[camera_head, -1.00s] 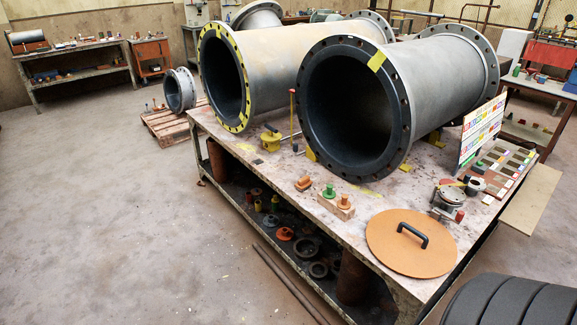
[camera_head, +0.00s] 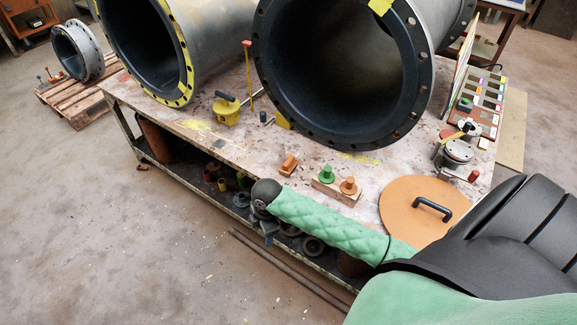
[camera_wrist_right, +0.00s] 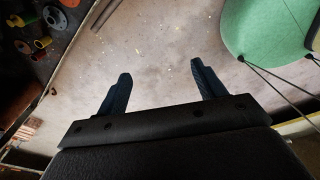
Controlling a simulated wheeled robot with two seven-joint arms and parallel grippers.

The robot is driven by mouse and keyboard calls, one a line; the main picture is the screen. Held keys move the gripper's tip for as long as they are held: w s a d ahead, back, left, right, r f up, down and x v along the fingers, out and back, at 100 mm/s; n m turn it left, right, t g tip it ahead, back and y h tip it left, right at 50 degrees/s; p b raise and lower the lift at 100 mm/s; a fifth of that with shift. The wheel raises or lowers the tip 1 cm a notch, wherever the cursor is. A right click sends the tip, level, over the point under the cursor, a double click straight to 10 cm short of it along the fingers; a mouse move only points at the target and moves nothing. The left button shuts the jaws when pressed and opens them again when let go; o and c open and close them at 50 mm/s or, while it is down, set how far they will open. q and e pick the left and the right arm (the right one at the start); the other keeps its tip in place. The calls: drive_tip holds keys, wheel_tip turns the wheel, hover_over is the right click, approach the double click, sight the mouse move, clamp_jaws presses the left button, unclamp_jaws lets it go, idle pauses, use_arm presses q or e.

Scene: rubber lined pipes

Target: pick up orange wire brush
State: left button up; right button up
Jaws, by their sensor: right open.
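A small orange piece (camera_head: 288,165) lies on the table near its front edge, left of the wooden block with the green and orange knobs. It may be the orange wire brush, but it is too small to make out bristles. My right gripper (camera_head: 269,238) hangs past the table's front edge, below and left of that piece and apart from it. In the right wrist view my right gripper (camera_wrist_right: 160,68) is open and empty, with bare floor between its fingers. My left gripper is not in view.
The wooden block (camera_head: 335,192), an orange round lid with black handle (camera_head: 400,205) and a yellow tool (camera_head: 227,110) stand on the table (camera_head: 225,140). Large pipes (camera_head: 340,140) fill its back. The lower shelf holds several small parts.

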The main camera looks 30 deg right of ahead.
drive_tip(key=w+d+r+n, duration=0.4)
drive_tip(key=w+d+r, duration=0.1)
drive_tip(key=w+d, duration=0.65)
wheel_tip(320, 180, up, 6)
drive_tip(key=f+n+h, duration=0.1)
drive_tip(key=n, duration=0.2)
hover_over(289, 159)
drive_tip(key=shift+s+r+g, duration=0.2)
drive_tip(key=shift+r+g, duration=0.05)
drive_tip(key=shift+g, duration=0.05)
drive_tip(key=shift+w+d, duration=0.1)
drive_tip(key=shift+d, duration=0.1)
drive_tip(key=shift+f, duration=0.4)
drive_tip(key=shift+f+p, duration=0.45)
drive_tip(key=shift+f, duration=0.45)
drive_tip(key=f, duration=0.1)
drive_tip(key=f+p, duration=0.1)
drive_tip(key=f, duration=0.2)
drive_tip(key=shift+a+p, duration=0.3)
drive_tip(key=shift+p, duration=0.05)
drive_tip(key=shift+f, duration=0.5)
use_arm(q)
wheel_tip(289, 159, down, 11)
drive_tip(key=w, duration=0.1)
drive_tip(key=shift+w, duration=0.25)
